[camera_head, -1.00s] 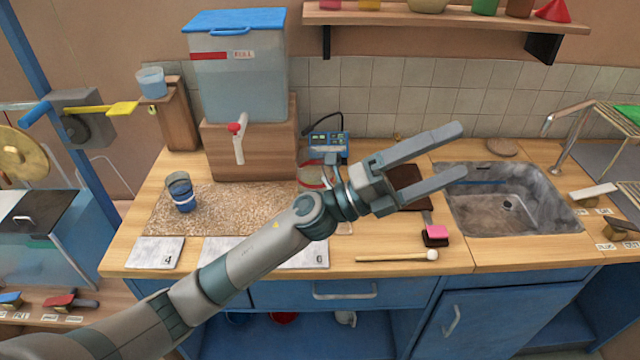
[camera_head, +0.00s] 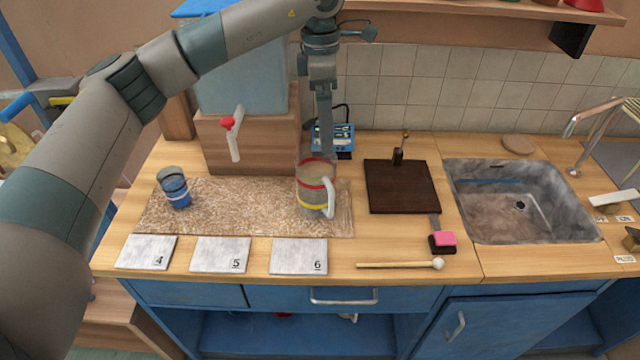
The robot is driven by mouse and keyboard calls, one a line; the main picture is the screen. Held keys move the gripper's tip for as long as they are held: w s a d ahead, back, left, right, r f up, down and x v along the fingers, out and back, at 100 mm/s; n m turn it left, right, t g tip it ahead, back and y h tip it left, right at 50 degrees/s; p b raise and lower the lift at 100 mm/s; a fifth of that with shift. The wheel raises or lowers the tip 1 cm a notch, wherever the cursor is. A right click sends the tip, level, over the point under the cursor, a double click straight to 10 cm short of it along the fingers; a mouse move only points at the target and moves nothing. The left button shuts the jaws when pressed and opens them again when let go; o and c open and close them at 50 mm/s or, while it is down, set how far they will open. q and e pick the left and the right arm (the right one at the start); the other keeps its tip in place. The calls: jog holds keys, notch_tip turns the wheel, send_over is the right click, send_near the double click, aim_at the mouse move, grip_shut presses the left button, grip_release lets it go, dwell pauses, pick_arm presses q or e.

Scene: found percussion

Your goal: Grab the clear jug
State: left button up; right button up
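The clear jug (camera_head: 311,192) stands upright on the speckled mat (camera_head: 240,218), with a red band near its top, a yellow band lower down and a white handle on its right side. My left gripper (camera_head: 327,154) points straight down from above, its fingertips at the jug's back rim. The fingers are seen edge-on and overlap, so the gap between them is hidden. I cannot tell whether they touch the jug or are inside or behind its rim. My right gripper is not in view.
A blue-banded cup (camera_head: 174,188) stands at the mat's left. A tank on a wooden box (camera_head: 265,143) with a red-topped tap is behind. A dark board (camera_head: 402,187), a mallet (camera_head: 400,265) and the sink (camera_head: 522,205) lie to the right. Numbered cards (camera_head: 220,255) lie in front.

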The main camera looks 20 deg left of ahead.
pick_arm(q)
jog(key=shift+w+a+r+y, duration=0.1)
jog(key=shift+a+r+y, duration=0.15)
jog(key=shift+a, duration=0.25)
jog(key=shift+w+a+r+y, duration=0.1)
jog(key=shift+a+r+y, duration=0.05)
jog(key=shift+a+r, duration=0.3)
jog(key=shift+f, duration=0.15)
jog(key=p, duration=0.4)
send_near(320, 190)
jog(key=w, duration=0.1)
jog(key=w+a+f, duration=0.1)
jog(key=w, duration=0.1)
jog(key=w+a+f, duration=0.1)
jog(key=shift+w+f, duration=0.1)
jog(key=shift+w, duration=0.05)
jog(key=shift+f, duration=0.65)
jog(key=shift+f, duration=0.1)
